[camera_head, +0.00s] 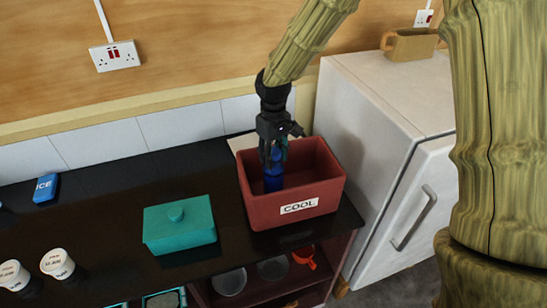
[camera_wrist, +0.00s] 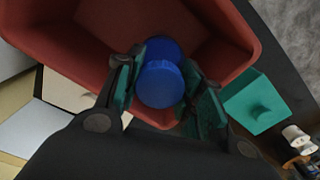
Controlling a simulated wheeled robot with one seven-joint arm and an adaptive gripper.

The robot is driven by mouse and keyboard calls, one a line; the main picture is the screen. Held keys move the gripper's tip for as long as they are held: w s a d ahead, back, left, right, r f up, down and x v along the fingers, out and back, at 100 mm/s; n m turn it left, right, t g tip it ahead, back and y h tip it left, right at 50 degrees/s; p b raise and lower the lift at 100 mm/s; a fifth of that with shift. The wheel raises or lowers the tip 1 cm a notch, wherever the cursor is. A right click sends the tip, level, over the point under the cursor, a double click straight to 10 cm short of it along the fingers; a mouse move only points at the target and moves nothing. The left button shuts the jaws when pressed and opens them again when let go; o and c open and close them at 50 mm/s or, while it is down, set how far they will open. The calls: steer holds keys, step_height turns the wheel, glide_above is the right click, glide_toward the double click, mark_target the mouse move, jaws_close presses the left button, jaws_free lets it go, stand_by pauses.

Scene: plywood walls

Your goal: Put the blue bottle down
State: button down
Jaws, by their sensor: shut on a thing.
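The blue bottle (camera_head: 273,177) is upright inside the red bin labelled COOL (camera_head: 322,203), towards its left side. My gripper (camera_head: 273,150) comes down from above and is shut on the bottle's upper part. In the wrist view the round blue top of the bottle (camera_wrist: 160,84) sits between the two green-padded fingers, and the bin's wall (camera_wrist: 60,50) surrounds it. I cannot tell whether the bottle's base touches the bin floor, as the bin's front wall hides it.
A teal lidded box (camera_head: 180,228) stands on the black counter left of the bin. A white fridge (camera_head: 385,140) stands close on the right, with a brown mug-like container (camera_head: 411,44) on top. A blue ICE block (camera_head: 46,188) and white cups (camera_head: 57,263) are farther left.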

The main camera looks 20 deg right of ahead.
steer(key=shift+f, duration=1.2)
steer(key=c, duration=0.9)
jaws_free()
steer(key=shift+r, duration=0.2)
step_height(320, 180, up, 12)
steer(key=b, duration=0.3)
steer(key=shift+f, duration=0.1)
